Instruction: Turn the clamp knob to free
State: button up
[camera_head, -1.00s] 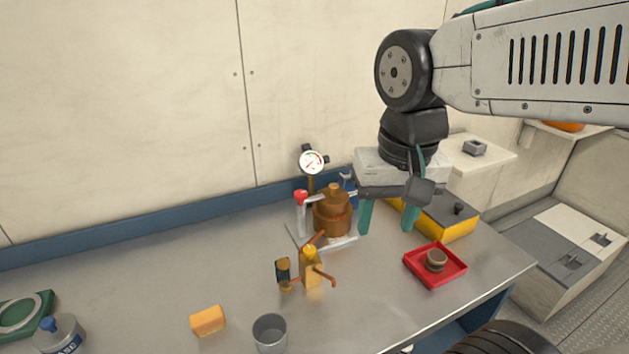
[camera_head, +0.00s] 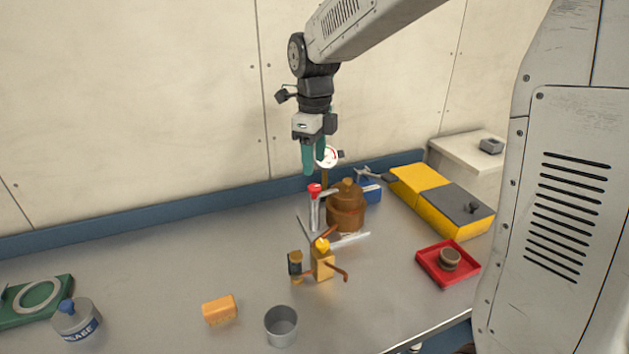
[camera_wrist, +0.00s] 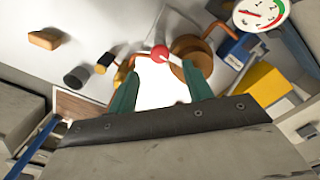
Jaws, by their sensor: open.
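A red knob (camera_head: 314,188) tops a silver upright clamp post beside a round brown copper-coloured vessel (camera_head: 346,207) on the grey bench. The knob also shows in the wrist view (camera_wrist: 160,52), just beyond and roughly between the fingertips. My gripper (camera_head: 312,168) points down with teal fingers, a little above the knob. In the wrist view my gripper (camera_wrist: 160,72) is open, its fingers apart with nothing between them. I cannot tell the knob's turned position.
A dial gauge (camera_head: 328,157) stands right behind my fingers. A brass valve fitting (camera_head: 323,262) stands in front of the vessel. A yellow-grey box (camera_head: 444,200), a red tray (camera_head: 435,272), a grey cup (camera_head: 281,326) and an orange block (camera_head: 219,310) lie around. The left-middle bench is clear.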

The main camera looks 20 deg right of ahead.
aim_at(314, 186)
notch_tip(314, 186, down, 6)
jog(key=shift+f, duration=0.25)
jog(key=c, duration=1)
